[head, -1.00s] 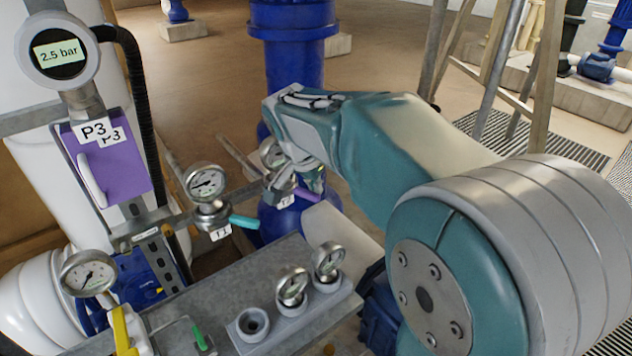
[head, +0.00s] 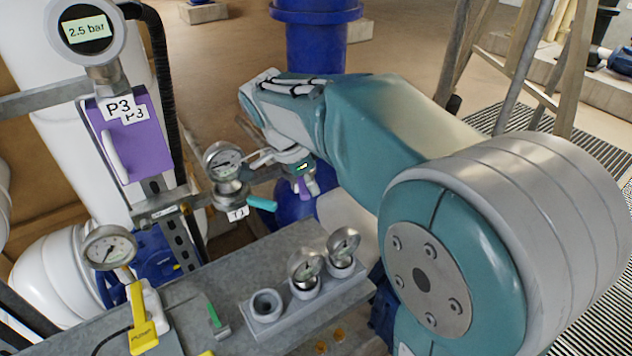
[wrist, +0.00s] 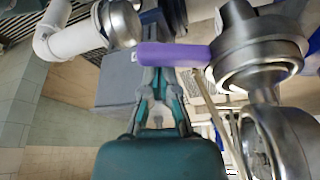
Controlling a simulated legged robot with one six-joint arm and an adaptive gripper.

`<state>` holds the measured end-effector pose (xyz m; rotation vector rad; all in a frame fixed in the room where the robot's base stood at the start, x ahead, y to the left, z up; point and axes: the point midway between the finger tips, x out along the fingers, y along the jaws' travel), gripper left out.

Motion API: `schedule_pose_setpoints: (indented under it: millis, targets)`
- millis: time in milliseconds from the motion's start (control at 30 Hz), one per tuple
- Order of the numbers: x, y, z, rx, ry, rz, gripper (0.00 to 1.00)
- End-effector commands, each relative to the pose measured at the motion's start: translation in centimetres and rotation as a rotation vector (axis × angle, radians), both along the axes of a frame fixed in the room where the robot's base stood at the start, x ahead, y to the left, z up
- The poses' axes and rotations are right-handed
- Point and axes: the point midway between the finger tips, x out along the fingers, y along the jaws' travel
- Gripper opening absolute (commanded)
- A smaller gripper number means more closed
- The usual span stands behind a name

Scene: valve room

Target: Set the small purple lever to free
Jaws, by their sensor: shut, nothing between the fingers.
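The small purple lever (wrist: 175,54) lies across the upper middle of the wrist view. Its right end meets a round metal valve body (wrist: 258,50). In the head view a small purple part (head: 306,187) shows below the end of my arm, mostly covered by it. My gripper (wrist: 158,82) is shut and empty, its fingertips by the left part of the purple lever. I cannot tell whether they touch it. No free marking can be read in these frames.
A gauge (head: 223,161) with a teal lever (head: 262,203) stands just left of my wrist. A purple P3 panel (head: 140,150) is further left. Below is a grey bench (head: 215,280) with small gauges and a yellow lever (head: 141,318). Open floor lies behind.

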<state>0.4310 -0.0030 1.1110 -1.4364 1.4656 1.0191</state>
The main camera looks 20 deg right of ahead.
Motion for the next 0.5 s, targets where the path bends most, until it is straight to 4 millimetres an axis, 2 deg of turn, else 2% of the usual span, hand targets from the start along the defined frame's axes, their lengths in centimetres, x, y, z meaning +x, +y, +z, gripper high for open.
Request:
schedule_pose_setpoints:
  millis: [500]
  targets:
    - [1.3, -0.7, 0.0, 0.0, 0.0, 0.001, 0.0]
